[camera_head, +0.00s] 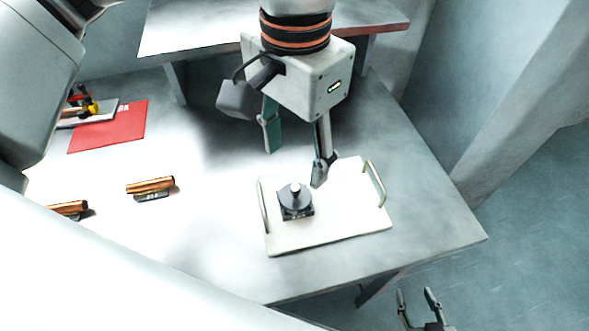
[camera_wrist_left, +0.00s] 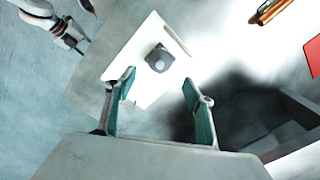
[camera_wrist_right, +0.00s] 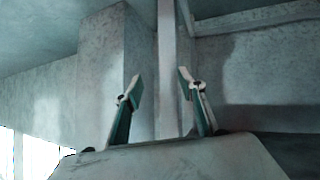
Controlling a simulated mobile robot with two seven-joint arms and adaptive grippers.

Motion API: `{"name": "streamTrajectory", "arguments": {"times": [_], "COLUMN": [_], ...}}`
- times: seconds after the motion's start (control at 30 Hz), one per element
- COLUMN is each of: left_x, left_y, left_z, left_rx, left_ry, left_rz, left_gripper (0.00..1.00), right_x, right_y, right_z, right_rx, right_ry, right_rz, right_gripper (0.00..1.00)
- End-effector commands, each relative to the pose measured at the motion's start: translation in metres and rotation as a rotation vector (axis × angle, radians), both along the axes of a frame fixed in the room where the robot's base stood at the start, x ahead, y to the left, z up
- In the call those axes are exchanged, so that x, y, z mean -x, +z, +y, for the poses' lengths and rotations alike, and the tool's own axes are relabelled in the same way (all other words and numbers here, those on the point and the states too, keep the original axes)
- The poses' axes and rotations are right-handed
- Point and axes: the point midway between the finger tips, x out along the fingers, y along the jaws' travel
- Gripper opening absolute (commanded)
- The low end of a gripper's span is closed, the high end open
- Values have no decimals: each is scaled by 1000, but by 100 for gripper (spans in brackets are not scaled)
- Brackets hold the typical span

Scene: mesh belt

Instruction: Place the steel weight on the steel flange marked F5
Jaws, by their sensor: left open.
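A round grey steel piece with a pale knob (camera_head: 295,190) sits on a dark base with a small pale label on a white tray (camera_head: 343,224). It also shows in the left wrist view (camera_wrist_left: 160,62). I cannot tell whether this is the weight, the flange or both stacked, and I cannot read the label. My left gripper (camera_head: 295,165) is open and empty, above and behind the piece, one finger over the tray's back edge. My right gripper (camera_head: 416,292) is open and empty, low beyond the table's front edge.
The tray has metal handles (camera_head: 375,183) at both sides. Copper pieces (camera_head: 150,185) lie on the left of the table (camera_head: 430,215), with a red mat (camera_head: 110,128) behind them. A raised shelf (camera_head: 200,30) stands at the back. The table's right side is clear.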

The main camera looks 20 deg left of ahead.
Motion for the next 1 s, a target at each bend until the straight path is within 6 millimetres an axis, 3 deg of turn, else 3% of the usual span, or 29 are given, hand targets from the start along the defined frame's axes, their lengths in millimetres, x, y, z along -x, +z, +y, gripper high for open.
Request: {"name": "streamTrajectory", "arguments": {"times": [0.1, 0.3, 1.0], "left_x": [-1, 0, 0], "left_y": [23, 41, 43], "left_z": [0, 0, 0], "left_rx": [0, 0, 0], "left_ry": [1, 1, 0], "left_rz": [-5, -1, 0], "left_gripper": [54, 54, 54], "right_x": [2, 7, -2], "right_y": [1, -3, 5], "right_z": [1, 2, 2], "right_rx": [-2, -3, -6], "right_ry": [1, 1, -1], "right_rz": [3, 15, -5], "right_gripper": [40, 40, 40]}}
